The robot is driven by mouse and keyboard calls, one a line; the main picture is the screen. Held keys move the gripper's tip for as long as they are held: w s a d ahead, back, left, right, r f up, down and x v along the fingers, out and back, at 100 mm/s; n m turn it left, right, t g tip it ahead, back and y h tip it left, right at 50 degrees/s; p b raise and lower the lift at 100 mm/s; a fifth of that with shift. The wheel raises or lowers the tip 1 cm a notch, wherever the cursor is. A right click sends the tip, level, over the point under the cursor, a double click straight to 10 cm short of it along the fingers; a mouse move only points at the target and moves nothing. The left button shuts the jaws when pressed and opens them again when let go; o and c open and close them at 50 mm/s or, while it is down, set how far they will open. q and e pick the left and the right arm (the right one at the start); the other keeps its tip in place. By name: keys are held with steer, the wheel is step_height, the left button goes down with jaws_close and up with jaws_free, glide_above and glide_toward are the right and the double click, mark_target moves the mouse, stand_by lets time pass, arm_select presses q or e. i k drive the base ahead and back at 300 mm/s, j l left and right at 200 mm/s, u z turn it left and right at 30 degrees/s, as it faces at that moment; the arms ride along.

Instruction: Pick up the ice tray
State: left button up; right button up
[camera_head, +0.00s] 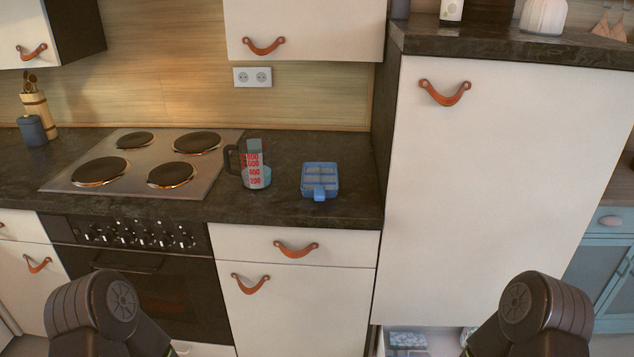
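The blue ice tray (320,179) lies on the dark countertop (300,218), to the right of the stove. It has several pale compartments and a small blue tab or handle toward the front edge. Nothing touches it. My two dark arms come in at the bottom left and bottom right of the head view, well below and in front of the counter. Neither gripper shows in the frame.
A measuring cup (256,178) with red numbers stands just left of the tray. The stove (137,170) is farther left. A tall white cabinet (490,190) rises right of the counter. Drawers with leather pulls (296,250) line the counter front.

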mark_target(320, 182)
steer(key=j+z, duration=0.1)
steer(key=z, duration=0.3)
steer(key=j+z, duration=0.1)
steer(key=z, duration=0.35)
steer(key=i+j+z, duration=0.1)
steer(key=z, duration=0.3)
steer(key=j+z, duration=0.1)
steer(key=z, duration=0.3)
steer(key=k+j+z, duration=0.2)
steer(key=j, duration=0.2)
steer(key=j+z, duration=0.25)
steer(key=j, duration=0.15)
steer(key=k+j+z, duration=0.2)
steer(key=j, duration=0.15)
steer(key=k+j+z, duration=0.1)
steer(key=j+z, duration=0.15)
steer(key=k+j, duration=0.15)
steer(key=j, duration=0.2)
steer(key=k+j, duration=0.15)
steer(key=j, duration=0.15)
